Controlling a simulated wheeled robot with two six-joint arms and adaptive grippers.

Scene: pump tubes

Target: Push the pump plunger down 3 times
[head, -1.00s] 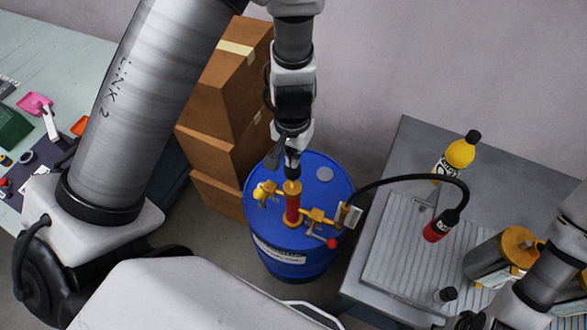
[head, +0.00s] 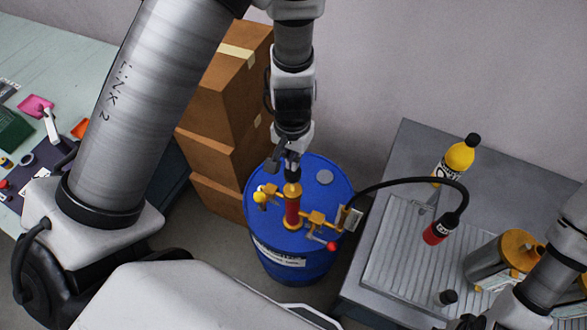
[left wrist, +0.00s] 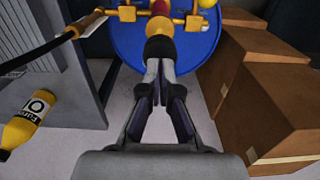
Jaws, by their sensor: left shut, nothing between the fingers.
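My left gripper (head: 292,174) points down from above, directly over the plunger top. In the left wrist view my left gripper (left wrist: 159,66) is shut, with nothing between its fingers.
Stacked cardboard boxes (head: 232,80) stand left of the drum. A grey table (head: 405,160) stands right, with a yellow bottle (head: 461,158) and canisters (head: 500,258). A black hose (head: 400,181) runs from the pump to a red-black nozzle (head: 436,232) over the table.

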